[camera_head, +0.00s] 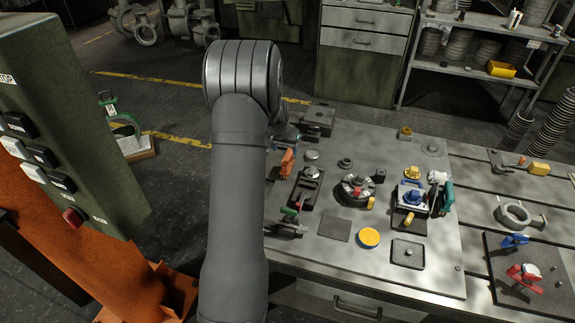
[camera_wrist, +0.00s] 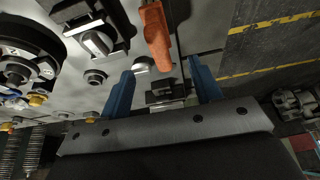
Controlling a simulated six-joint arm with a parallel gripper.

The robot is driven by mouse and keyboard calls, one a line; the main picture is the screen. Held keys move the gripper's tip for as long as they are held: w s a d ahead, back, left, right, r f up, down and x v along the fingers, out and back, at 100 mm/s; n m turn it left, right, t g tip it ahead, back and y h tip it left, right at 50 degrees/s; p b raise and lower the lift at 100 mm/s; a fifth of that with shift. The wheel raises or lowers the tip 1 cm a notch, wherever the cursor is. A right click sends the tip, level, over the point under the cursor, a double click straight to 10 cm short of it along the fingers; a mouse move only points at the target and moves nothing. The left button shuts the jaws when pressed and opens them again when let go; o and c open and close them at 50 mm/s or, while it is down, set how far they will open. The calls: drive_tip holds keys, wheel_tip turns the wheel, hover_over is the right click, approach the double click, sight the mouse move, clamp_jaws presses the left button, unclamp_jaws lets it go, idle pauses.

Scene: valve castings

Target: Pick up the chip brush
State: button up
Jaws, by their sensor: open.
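An orange-handled tool (camera_head: 287,162) lies at the left edge of the grey work table, close to my arm. In the wrist view the orange handle (camera_wrist: 156,38) lies ahead of my fingertips, roughly in line with the gap between them. It may be the chip brush, but no bristles show clearly. A teal-handled tool with a pale end (camera_head: 447,197) stands beside the blue vise; I cannot tell whether that is the brush instead. My gripper (camera_wrist: 163,80) is open and empty, its two blue fingers apart. In the head view my arm mostly hides it.
The work table (camera_head: 292,254) holds a round chuck (camera_head: 356,190), a blue vise (camera_head: 411,197), a yellow round tin (camera_head: 369,237) and a small tray (camera_head: 408,252). A dark block (camera_head: 318,119) stands at the back left. A green control cabinet (camera_head: 95,130) stands left of my arm.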

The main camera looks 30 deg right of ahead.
sight(288, 154)
drive_tip(key=x, duration=1.1)
drive_tip(key=c, duration=1.1)
drive_tip(key=shift+c, duration=0.2)
drive_tip(key=shift+r, duration=0.55)
wheel_tip(288, 154, up, 3)
drive_tip(key=shift+f, duration=0.15)
drive_tip(key=s+d+r, duration=0.5)
drive_tip(key=s+r, duration=0.2)
drive_tip(key=s, duration=0.3)
drive_tip(key=shift+s, duration=0.3)
drive_tip(key=shift+r, duration=0.1)
